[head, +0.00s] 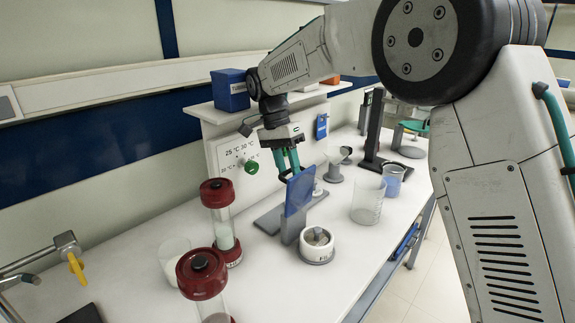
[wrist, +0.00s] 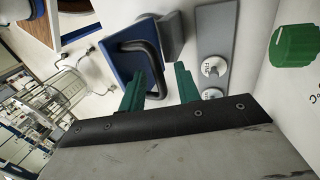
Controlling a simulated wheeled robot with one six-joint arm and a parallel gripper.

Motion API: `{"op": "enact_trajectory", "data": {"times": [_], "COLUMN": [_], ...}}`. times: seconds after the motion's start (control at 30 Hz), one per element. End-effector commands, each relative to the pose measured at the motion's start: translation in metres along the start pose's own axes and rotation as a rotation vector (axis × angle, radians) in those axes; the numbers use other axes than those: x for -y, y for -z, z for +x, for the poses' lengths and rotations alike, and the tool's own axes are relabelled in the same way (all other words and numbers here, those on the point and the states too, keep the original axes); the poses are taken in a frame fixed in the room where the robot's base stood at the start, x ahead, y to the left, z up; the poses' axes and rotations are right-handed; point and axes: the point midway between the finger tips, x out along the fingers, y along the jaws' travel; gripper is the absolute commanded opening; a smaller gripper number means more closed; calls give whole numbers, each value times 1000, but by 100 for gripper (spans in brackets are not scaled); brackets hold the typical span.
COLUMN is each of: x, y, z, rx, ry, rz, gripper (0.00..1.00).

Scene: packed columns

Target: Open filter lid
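An upright blue panel (head: 299,192) stands on a grey base (head: 268,220) on the bench. In the wrist view the same blue panel (wrist: 122,66) carries a black U-shaped handle (wrist: 150,50). A white round pot (head: 317,252) with a grey knobbed top sits in front of the panel; its label is only partly legible. My gripper (head: 289,172) has teal fingers and is just behind the panel's upper edge. In the wrist view my gripper (wrist: 160,72) is open, with the handle's end showing between the fingers; I cannot tell whether they touch it.
Two red-capped cylinders (head: 218,192) (head: 203,275) stand at the left front. A beaker (head: 367,200) and a blue-filled glass (head: 394,178) stand to the right. A control panel with a green knob (head: 251,167) is behind. The front right of the bench is clear.

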Motion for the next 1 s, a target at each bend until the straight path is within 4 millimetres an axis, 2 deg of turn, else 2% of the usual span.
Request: {"op": "enact_trajectory", "data": {"times": [0.3,0.53,0.77,1.0], "x": [-2,-13,-50,-97], "y": [0,1,-22,-50], "z": [-8,-38,-28,-17], "rx": [-2,-2,-2,-2], "ry": [7,7,5,5], "rz": [0,2,-1,0], "gripper": [33,33,33,33]}}
